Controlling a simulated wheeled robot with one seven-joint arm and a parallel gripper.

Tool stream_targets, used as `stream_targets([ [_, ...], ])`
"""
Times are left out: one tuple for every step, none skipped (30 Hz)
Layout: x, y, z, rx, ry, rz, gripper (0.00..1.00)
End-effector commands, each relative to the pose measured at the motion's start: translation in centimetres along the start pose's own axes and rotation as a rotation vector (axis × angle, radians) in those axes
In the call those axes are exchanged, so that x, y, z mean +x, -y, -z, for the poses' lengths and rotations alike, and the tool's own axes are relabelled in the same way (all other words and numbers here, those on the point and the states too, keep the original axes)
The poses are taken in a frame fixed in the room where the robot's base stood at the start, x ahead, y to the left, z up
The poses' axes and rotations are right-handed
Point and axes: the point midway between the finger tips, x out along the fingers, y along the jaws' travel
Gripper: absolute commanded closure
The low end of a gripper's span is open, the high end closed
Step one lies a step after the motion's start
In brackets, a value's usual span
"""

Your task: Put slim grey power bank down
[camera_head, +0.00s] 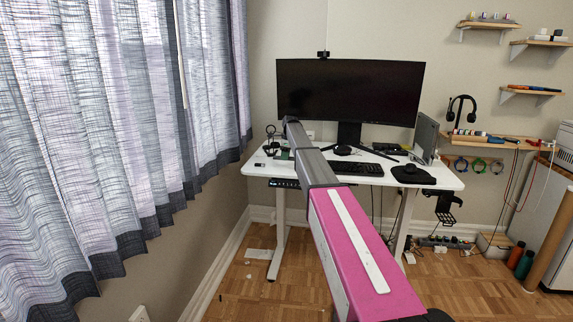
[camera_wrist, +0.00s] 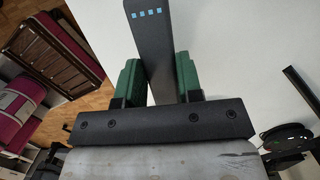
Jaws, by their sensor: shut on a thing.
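The slim grey power bank (camera_wrist: 148,40) is a dark slab with a row of small blue lights near its far end. My gripper (camera_wrist: 160,78) has green finger pads, one on each side of the power bank, and is shut on it. In the wrist view the white desk (camera_wrist: 235,60) lies behind the power bank; I cannot tell whether the two touch.
A wide monitor (camera_head: 350,92) stands at the desk's back. Curtains (camera_head: 110,130) hang at left.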

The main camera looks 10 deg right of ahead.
Motion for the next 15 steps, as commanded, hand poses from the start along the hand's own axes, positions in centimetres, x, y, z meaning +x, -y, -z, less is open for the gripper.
stream_targets([
  [0.2, 0.4, 0.2, 0.000, 0.000, 0.000, 0.92],
  [0.3, 0.4, 0.2, 0.000, 0.000, -0.001, 0.92],
  [0.6, 0.4, 0.3, -0.001, 0.000, -0.001, 0.92],
  [0.8, 0.4, 0.4, -0.001, 0.000, -0.001, 0.92],
  [1.1, 0.3, 0.4, -0.001, 0.000, -0.002, 0.92],
  [1.6, 0.3, 0.5, 0.000, 0.000, -0.002, 0.92],
  [2.0, 0.3, 0.6, 0.000, 0.000, -0.002, 0.92],
  [2.4, 0.3, 0.6, 0.000, 0.000, -0.002, 0.92],
  [2.9, 0.3, 0.7, 0.000, 0.000, -0.001, 0.92],
  [3.3, 0.3, 0.8, 0.000, 0.000, -0.001, 0.92],
  [3.7, 0.3, 0.8, 0.000, 0.000, -0.001, 0.92],
  [4.0, 0.3, 0.9, 0.000, 0.000, -0.001, 0.92],
  [4.2, 0.3, 0.9, 0.000, 0.000, -0.001, 0.92],
  [4.3, 0.3, 0.9, 0.000, 0.000, -0.001, 0.92],
  [4.3, 0.3, 0.9, 0.000, 0.000, -0.001, 0.92],
])
